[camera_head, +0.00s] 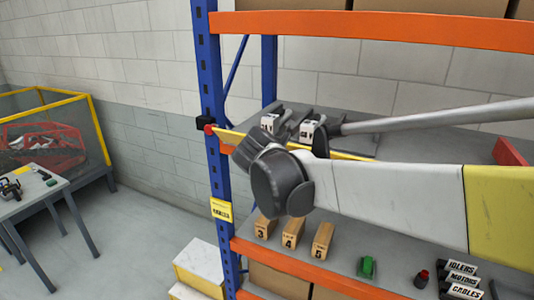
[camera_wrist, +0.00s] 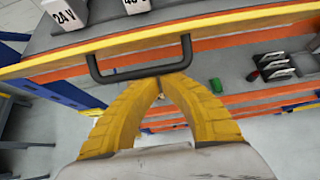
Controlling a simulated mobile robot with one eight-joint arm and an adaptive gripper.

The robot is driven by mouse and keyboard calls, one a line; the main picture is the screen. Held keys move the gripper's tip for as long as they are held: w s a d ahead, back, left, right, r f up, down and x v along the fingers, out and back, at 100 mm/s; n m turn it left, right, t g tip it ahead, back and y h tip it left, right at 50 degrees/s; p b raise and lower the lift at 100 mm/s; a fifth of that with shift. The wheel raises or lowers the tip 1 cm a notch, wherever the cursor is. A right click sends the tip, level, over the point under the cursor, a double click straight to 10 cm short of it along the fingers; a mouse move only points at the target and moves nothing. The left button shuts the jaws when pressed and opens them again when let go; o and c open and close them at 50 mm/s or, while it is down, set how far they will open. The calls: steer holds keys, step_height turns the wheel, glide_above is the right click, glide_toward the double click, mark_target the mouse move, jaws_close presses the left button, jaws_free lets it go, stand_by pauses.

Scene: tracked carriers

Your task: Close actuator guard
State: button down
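The guard appears as a yellow-edged panel (camera_wrist: 225,28) along the shelf front, with a black U-shaped handle (camera_wrist: 120,75) in the wrist view. In the head view its yellow edge (camera_head: 228,136) runs from the blue post behind my arm. My gripper (camera_wrist: 161,80) has yellow fingers whose tips come together at the handle's bar. They look shut, with the bar just beyond or against the tips; contact is not clear. In the head view my arm hides the fingers. Behind the guard stand blocks labelled 24 V (camera_wrist: 66,14) and another (camera_wrist: 136,5).
A blue post (camera_head: 214,175) and orange beams (camera_head: 390,30) frame the shelf. The lower shelf holds numbered boxes (camera_head: 291,233), a green item (camera_head: 367,267), a red-black item (camera_head: 421,279) and labelled holders (camera_head: 462,280). A table (camera_head: 40,192) stands left; floor between is clear.

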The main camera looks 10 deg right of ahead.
steer(key=r+g+y+p, duration=0.1)
steer(key=w+r+g+y+p, duration=0.1)
steer(key=g+p, duration=0.1)
steer(key=d+r+g+y+p, duration=0.1)
steer(key=r, duration=0.1)
steer(key=shift+w+g, duration=0.15)
steer(key=shift+g, duration=0.25)
steer(key=shift+w+d+r+p, duration=0.2)
steer(key=shift+w+r+p, duration=0.1)
steer(key=shift+p, duration=0.1)
